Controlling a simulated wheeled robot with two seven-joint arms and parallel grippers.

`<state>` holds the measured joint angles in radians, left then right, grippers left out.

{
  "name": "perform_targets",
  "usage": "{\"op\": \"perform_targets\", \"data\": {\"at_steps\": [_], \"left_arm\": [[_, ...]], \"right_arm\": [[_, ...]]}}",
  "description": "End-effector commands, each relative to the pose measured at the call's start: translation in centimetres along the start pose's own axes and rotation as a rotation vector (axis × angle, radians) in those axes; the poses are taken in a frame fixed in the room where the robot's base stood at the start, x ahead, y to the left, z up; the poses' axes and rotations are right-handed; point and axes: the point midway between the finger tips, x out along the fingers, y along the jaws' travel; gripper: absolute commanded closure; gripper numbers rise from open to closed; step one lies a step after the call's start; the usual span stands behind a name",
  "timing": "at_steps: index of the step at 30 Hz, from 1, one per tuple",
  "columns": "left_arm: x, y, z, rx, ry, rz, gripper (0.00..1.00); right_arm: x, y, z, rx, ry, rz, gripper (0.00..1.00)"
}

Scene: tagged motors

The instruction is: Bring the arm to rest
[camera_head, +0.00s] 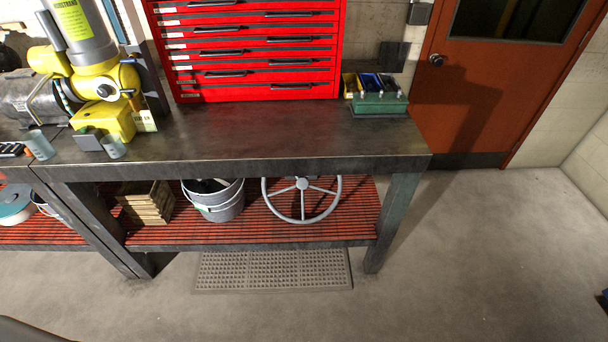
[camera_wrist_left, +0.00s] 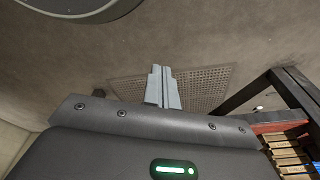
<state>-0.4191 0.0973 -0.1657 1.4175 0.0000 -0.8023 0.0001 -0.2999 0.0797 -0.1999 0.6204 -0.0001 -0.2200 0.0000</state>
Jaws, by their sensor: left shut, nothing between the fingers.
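My left gripper (camera_wrist_left: 164,70) shows in the left wrist view, its two pale fingers together with nothing between them. It is over the floor and the perforated grey mat (camera_wrist_left: 205,85), touching nothing that I can see. Neither gripper shows in the head view, and my right gripper is in no view. A yellow and grey motor (camera_head: 107,78) stands on the left part of the dark workbench (camera_head: 250,135) in the head view. A pale tag (camera_head: 145,121) is at its base, with writing too small to read.
A red tool chest (camera_head: 250,50) and a green bin holder (camera_head: 380,104) stand on the bench. On the red slatted shelf (camera_head: 255,233) below are a wooden crate (camera_head: 146,204), a bucket (camera_head: 218,203) and a grey handwheel (camera_head: 302,184).

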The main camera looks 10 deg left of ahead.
Motion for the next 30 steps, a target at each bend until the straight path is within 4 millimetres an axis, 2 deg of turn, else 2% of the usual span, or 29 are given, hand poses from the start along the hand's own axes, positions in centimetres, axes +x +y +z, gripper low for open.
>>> {"op": "perform_targets", "data": {"at_steps": [1,3,6,9,12,18,30], "left_arm": [[2.2,0.1,2.3,0.003,-0.025,0.002,1.00],[4.7,0.3,5.3,0.007,-0.041,0.004,1.00],[7.1,0.4,9.4,0.013,-0.062,0.006,1.00],[8.5,0.4,12.8,0.017,-0.078,0.007,1.00],[9.1,0.4,15.2,0.020,-0.088,0.008,1.00],[9.3,0.4,17.1,0.023,-0.095,0.008,1.00],[9.3,0.4,17.1,0.023,-0.094,0.008,1.00]], "right_arm": [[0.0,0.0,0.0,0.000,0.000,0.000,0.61],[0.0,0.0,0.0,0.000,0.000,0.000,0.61],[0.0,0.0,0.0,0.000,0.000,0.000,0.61],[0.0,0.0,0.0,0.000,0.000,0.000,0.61],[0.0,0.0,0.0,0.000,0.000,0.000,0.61],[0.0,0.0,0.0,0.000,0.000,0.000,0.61],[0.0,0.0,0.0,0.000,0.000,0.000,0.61]]}}
